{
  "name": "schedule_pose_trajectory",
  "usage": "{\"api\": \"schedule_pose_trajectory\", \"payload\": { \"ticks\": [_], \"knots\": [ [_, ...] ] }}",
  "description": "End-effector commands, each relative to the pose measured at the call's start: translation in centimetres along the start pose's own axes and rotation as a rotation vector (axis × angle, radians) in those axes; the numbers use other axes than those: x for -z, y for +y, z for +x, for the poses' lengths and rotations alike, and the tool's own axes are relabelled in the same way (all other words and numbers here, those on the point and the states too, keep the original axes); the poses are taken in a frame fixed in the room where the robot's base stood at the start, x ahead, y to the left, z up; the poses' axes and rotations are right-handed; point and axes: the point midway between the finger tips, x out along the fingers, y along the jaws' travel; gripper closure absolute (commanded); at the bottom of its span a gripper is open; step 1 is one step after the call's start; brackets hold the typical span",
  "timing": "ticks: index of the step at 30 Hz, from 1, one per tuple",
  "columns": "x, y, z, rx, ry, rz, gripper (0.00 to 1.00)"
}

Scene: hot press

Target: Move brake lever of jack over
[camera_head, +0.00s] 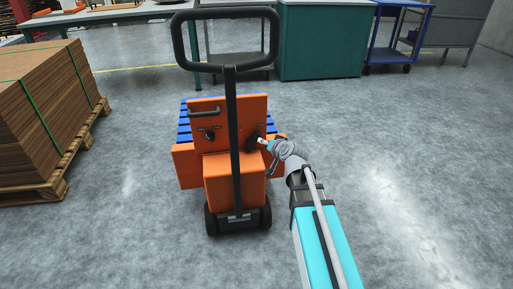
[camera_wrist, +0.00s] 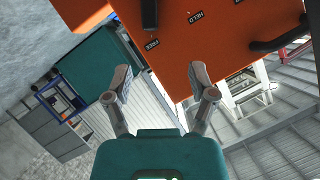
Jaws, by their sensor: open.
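The orange jack (camera_head: 236,185) stands mid-floor with a tall black loop handle (camera_head: 231,100). Its orange panel carries a dark lever (camera_head: 254,139) at the right and another dark fitting (camera_head: 210,135) at the left. My gripper (camera_head: 263,142) is close to the right-hand lever in the head view; contact cannot be told there. In the wrist view, my gripper (camera_wrist: 160,82) is open with nothing between its fingers. Beyond them is the panel (camera_wrist: 205,35) with HELD and FREE labels, seen upside down. A black bar (camera_wrist: 149,12) beside FREE may be the brake lever.
A pallet of brown boards (camera_head: 45,110) stands at the left. A green cabinet (camera_head: 325,42), a blue cart (camera_head: 392,40) and a workbench (camera_head: 110,17) line the back. The floor to the right of the jack is clear. A black handle (camera_wrist: 280,42) juts from the panel.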

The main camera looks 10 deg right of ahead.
Motion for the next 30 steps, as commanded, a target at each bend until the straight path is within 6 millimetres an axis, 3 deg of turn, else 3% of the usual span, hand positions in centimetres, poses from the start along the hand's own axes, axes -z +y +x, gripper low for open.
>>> {"api": "schedule_pose_trajectory", "payload": {
  "ticks": [1,7,30],
  "knots": [
    [-0.8,0.8,0.7,0.0,0.017,0.006,0.27],
    [-0.9,1.7,1.4,0.001,0.062,0.022,0.27],
    [-1.0,1.8,2.1,0.002,0.072,0.026,0.27]
  ]
}}
